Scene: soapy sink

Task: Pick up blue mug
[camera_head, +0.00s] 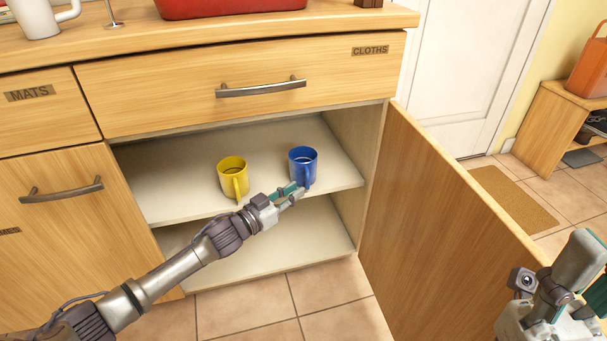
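The blue mug (302,163) stands upright on the upper shelf of the open cupboard, with its handle towards the front. My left gripper (299,189) reaches in from the left, with its fingertips at the lower front of the mug by the handle. Whether the fingers touch or close on the handle is too small to tell. A yellow mug (232,177) stands to the left of the blue one on the same shelf, its handle also to the front. My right gripper (590,290) is at the lower right edge, partly cut off, away from the mugs.
The cupboard door (440,230) stands open to the right of the shelves. The lower shelf (270,250) looks empty. Closed drawers are above, one labelled CLOTHS (245,90). A white mug (36,15) and a red container (230,8) stand on the counter.

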